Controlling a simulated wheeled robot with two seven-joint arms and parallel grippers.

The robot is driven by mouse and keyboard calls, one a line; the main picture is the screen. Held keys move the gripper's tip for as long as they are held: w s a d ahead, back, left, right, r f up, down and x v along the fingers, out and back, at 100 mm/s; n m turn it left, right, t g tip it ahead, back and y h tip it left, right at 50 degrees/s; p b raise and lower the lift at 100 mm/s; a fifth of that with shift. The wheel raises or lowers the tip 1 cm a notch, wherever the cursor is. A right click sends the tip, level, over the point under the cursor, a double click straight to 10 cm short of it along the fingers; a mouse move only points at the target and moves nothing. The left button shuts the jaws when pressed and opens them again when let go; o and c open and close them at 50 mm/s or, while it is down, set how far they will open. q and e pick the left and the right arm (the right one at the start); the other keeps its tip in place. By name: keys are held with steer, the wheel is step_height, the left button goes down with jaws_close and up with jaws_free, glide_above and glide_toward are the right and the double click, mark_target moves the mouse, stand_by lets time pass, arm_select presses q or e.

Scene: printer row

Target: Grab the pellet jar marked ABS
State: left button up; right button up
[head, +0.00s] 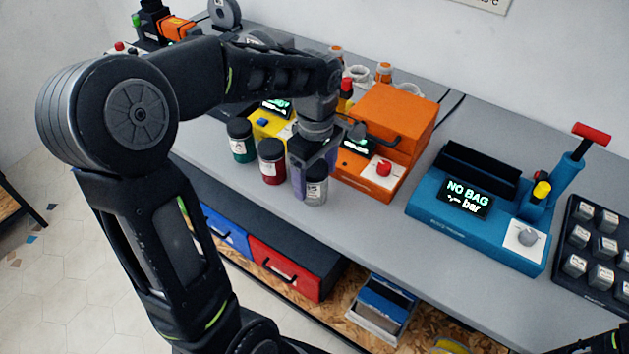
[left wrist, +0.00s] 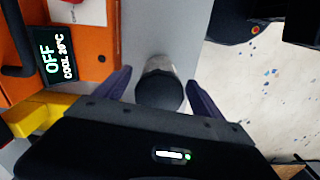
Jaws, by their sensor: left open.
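Three dark-lidded pellet jars stand in a row near the bench's front edge: a green one (head: 240,142), a red one (head: 271,163) and a grey one (head: 317,189). Their labels are too small to read, so I cannot tell which is marked ABS. My left gripper (head: 312,174) is open at the grey jar, with purple fingers. In the left wrist view, the black lid of this jar (left wrist: 160,91) lies between the two spread fingers (left wrist: 160,78), with gaps on both sides. My right gripper does not show.
An orange machine (head: 395,115) with a dark handle stands just behind the grey jar, with a yellow device (head: 268,124) to its left. A blue sealer reading NO BAG (head: 480,215) is at right. The grey bench (head: 370,225) is bare in front of it.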

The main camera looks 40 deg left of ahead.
arm_select(q)
steer(key=c, duration=1.6)
